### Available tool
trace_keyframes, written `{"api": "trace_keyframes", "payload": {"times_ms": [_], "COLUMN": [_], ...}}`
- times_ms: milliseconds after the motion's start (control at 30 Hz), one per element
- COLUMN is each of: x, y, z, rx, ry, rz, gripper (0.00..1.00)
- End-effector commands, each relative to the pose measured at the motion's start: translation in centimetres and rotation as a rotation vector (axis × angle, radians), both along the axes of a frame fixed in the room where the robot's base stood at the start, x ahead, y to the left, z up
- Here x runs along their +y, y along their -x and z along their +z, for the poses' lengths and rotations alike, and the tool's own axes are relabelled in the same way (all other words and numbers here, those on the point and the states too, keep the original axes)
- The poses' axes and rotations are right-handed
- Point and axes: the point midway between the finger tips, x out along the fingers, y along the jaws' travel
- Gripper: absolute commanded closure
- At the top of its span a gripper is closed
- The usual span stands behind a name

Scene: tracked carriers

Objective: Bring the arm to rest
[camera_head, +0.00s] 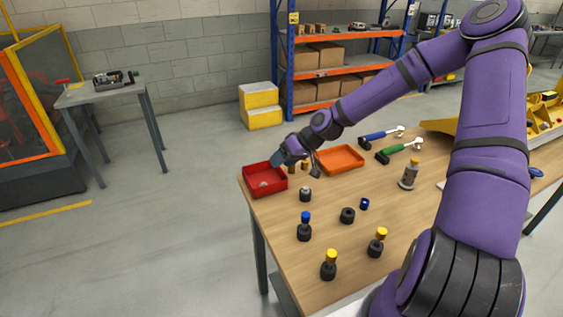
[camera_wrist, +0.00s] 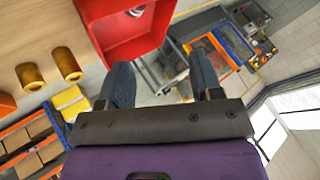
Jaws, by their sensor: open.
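My purple arm reaches across the wooden table (camera_head: 325,222) toward its far left corner. My gripper (camera_head: 296,163) is open and empty, beside the red tray (camera_head: 266,190) and left of the orange tray (camera_head: 341,167). In the wrist view the two dark fingers of my gripper (camera_wrist: 162,78) stand wide apart with nothing between them. The red tray (camera_wrist: 148,42) lies beyond them there, with a small grey piece (camera_wrist: 136,11) inside. Two brass cylinders (camera_wrist: 67,64) stand beside the red tray; they show partly behind my gripper in the head view.
Black-based pieces with blue (camera_head: 304,228), yellow (camera_head: 329,265) and grey (camera_head: 306,194) tops stand on the table. Open floor lies left.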

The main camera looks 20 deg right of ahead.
Motion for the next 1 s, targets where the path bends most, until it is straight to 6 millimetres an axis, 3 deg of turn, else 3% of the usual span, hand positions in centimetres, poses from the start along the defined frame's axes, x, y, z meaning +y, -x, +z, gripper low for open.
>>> {"api": "trace_keyframes", "payload": {"times_ms": [500, 767, 1000], "x": [0.1, 0.2, -0.4], "y": [0.4, 3.0, 5.6], "z": [0.1, 1.5, 4.5], "rx": [0.011, 0.094, 0.159], "ry": [0.026, 0.2, 0.376], "rz": [0.012, 0.063, 0.073], "gripper": [0.41, 0.41, 0.41]}}
